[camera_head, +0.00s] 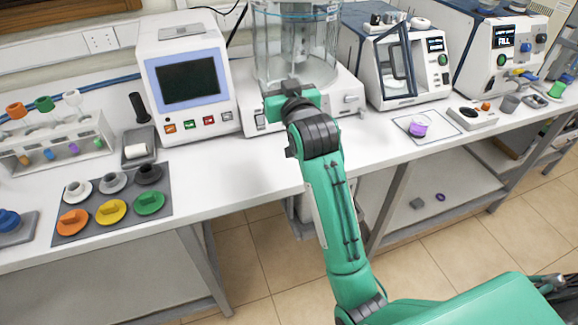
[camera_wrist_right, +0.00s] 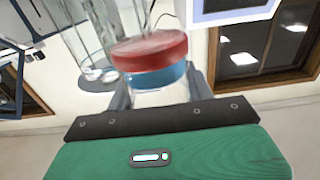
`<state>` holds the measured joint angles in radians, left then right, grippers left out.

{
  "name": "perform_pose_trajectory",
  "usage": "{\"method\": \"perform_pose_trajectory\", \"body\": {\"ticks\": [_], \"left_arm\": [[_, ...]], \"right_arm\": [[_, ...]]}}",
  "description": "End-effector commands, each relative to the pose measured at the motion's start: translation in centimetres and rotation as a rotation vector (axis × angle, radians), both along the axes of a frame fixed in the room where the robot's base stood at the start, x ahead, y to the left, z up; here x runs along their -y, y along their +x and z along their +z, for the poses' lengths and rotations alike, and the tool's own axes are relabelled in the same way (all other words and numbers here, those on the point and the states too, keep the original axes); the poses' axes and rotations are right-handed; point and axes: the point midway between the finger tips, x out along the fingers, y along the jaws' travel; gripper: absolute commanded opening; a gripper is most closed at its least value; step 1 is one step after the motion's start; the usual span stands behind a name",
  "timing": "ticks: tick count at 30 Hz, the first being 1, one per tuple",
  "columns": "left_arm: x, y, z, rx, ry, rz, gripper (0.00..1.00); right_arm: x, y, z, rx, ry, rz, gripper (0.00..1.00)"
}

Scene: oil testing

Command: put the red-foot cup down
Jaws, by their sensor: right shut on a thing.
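My right gripper (camera_head: 291,88) is in front of the machine with the large glass vessel, its arm reaching in from the lower right of the head view. In the right wrist view the gripper (camera_wrist_right: 158,92) is shut on the red-foot cup (camera_wrist_right: 150,52). The cup has a red disc at its far end, a blue band below it and a clear part between the fingers. In the head view I cannot make out the cup, as the gripper and wrist hide it. My left gripper is not in view.
The glass-vessel machine (camera_head: 346,86) stands behind the gripper, with a screen device (camera_head: 190,80) to its left. A small purple cup (camera_head: 418,126) sits on a mat at the right. Coloured lids (camera_head: 111,211) and a tube rack (camera_head: 60,148) are left. The front bench strip (camera_head: 245,175) is clear.

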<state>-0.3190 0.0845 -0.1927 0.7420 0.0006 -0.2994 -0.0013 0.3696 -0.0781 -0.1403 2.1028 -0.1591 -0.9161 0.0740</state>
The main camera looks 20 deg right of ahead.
Motion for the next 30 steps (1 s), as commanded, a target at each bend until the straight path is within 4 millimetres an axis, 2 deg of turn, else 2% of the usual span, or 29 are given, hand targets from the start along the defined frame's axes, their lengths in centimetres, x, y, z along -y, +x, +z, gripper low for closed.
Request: {"method": "perform_pose_trajectory", "body": {"ticks": [2,5,18,21,27,30], "left_arm": [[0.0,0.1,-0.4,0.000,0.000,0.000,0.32],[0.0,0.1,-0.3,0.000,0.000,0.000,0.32],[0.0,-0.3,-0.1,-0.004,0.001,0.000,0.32],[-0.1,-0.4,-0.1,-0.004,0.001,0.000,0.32],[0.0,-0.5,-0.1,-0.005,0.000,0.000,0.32],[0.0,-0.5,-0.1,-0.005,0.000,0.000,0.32]], "right_arm": [[0.0,0.2,0.2,0.002,-0.001,-0.001,0.28],[-0.1,0.3,-0.8,-0.004,-0.002,-0.001,0.28],[-0.1,0.3,-12.1,-0.007,-0.001,-0.001,0.28],[0.0,0.3,-13.9,-0.004,-0.001,-0.001,0.28],[0.0,0.3,-15.6,0.000,-0.001,-0.001,0.28],[-0.1,0.2,-17.1,-0.004,-0.001,-0.001,0.28]]}}
